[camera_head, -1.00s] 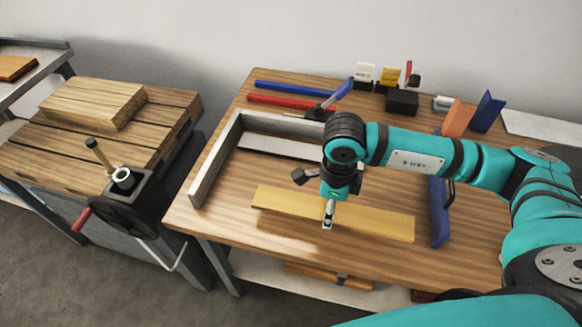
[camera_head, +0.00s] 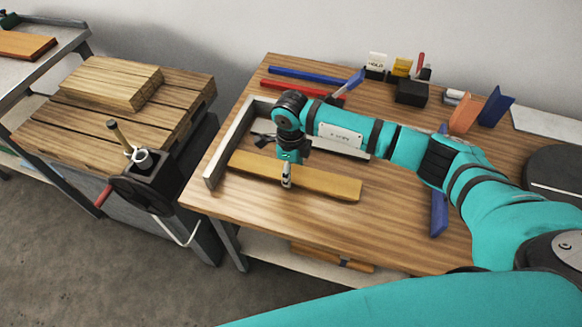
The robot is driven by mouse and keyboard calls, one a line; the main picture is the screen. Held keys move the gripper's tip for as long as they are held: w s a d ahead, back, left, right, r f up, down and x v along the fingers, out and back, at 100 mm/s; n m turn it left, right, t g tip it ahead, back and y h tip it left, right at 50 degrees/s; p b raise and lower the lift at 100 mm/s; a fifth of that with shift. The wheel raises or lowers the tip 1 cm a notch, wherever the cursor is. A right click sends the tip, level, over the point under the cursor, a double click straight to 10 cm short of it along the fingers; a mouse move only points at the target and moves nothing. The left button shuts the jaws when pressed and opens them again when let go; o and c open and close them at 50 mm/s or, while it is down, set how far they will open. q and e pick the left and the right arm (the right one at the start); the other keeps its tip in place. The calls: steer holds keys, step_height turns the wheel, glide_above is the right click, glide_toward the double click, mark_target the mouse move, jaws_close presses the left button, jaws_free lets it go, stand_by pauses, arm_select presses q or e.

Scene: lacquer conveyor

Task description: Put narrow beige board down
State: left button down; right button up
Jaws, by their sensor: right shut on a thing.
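The narrow beige board (camera_head: 328,183) is a long flat yellowish strip over the wooden workbench (camera_head: 400,215). My right gripper (camera_head: 287,180) points down and is shut on the board a little left of its middle. The board's left end is close to the left bar of a grey L-shaped metal fence (camera_head: 217,160). Whether the board touches the bench top or hangs just above it, I cannot tell. My left gripper is not in view.
Blue (camera_head: 305,77) and red (camera_head: 292,88) bars lie at the back. A blue bar (camera_head: 439,212) lies on the right. A black box (camera_head: 411,93) stands behind. At left is a stand (camera_head: 60,128) with a stack of boards (camera_head: 112,82) and a vise. The bench front is clear.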

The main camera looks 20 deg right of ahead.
steer(key=shift+f, duration=0.3)
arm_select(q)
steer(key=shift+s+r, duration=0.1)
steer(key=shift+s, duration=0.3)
arm_select(e)
steer(key=shift+f, duration=0.1)
steer(key=o, duration=0.9)
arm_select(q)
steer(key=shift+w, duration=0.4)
arm_select(e)
steer(key=o, duration=0.5)
steer(key=shift+c, duration=0.2)
